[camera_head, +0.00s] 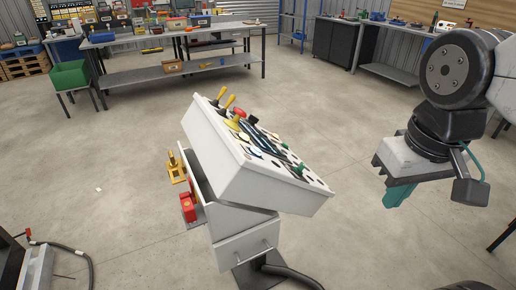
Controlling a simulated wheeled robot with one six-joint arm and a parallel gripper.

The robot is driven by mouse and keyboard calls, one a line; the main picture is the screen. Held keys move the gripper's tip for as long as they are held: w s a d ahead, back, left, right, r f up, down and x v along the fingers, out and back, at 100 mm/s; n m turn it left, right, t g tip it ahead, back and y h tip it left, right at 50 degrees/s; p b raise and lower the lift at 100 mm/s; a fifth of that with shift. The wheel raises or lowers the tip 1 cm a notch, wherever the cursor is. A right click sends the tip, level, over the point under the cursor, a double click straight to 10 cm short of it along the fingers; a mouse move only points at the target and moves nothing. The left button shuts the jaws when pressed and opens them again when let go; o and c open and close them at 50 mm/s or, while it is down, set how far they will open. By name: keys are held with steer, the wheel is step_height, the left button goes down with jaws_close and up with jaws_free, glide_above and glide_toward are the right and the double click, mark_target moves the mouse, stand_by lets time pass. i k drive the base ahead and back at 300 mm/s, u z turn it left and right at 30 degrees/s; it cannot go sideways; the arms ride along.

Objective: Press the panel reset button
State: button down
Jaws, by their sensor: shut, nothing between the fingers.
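A white control panel (250,182) stands on a pedestal in the middle of the view, its sloped top turned away to the upper right. The top carries yellow-handled levers, a red round knob (239,114), dark knobs and several small round controls. I see the top at a shallow angle, so I cannot tell which control is the reset button. My gripper (396,196) hangs at the right, pointing down, with its teal fingers shut and empty. It is apart from the panel, to the right of it in the picture.
A red part (188,207) and a yellow part (176,168) sit at the panel's left side. A dark cable (292,274) runs from its base. A workbench (180,71) and a green bin (69,75) stand behind. The concrete floor around the panel is mostly clear.

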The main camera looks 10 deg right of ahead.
mark_target(256, 150)
steer(key=k, duration=1.3)
steer(key=u, duration=0.65)
steer(key=i, duration=1.05)
steer(key=z, duration=0.65)
